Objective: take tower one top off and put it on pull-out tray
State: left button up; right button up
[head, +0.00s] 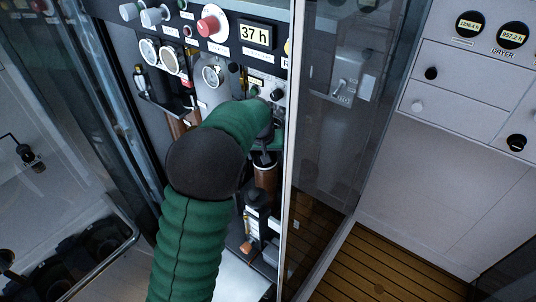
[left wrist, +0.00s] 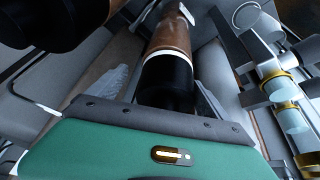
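My green-sleeved left arm reaches up into the open cabinet in the head view. Its gripper (head: 265,135) is mostly hidden by the sleeve at the upper part of a brown tower (head: 265,176), close to its dark top (head: 265,158). In the left wrist view a brown cylinder (left wrist: 169,40) with a white band and a black end (left wrist: 167,82) lies straight ahead of the green gripper body. A pale flat surface (head: 243,282), perhaps the pull-out tray, shows low in the cabinet. My right gripper is not in view.
A glass door (head: 340,95) with a metal edge stands right of the arm. Gauges, a red knob (head: 212,24) and a "37 h" display (head: 256,36) are above. In the left wrist view another black cylinder (left wrist: 50,18) is upper left and clear fittings (left wrist: 285,100) are right.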

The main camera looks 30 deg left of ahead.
pick_arm(q)
jog(key=shift+a+f, duration=0.3)
jog(key=shift+a, duration=0.5)
jog(key=c, duration=0.5)
jog(key=shift+a, duration=0.1)
jog(key=shift+c, duration=1.1)
jog(key=shift+d, duration=0.4)
jog(key=c, duration=0.7)
jog(key=shift+r, duration=0.1)
jog(key=shift+c, duration=1.2)
jog(key=shift+a, duration=0.1)
jog(key=shift+a, duration=0.1)
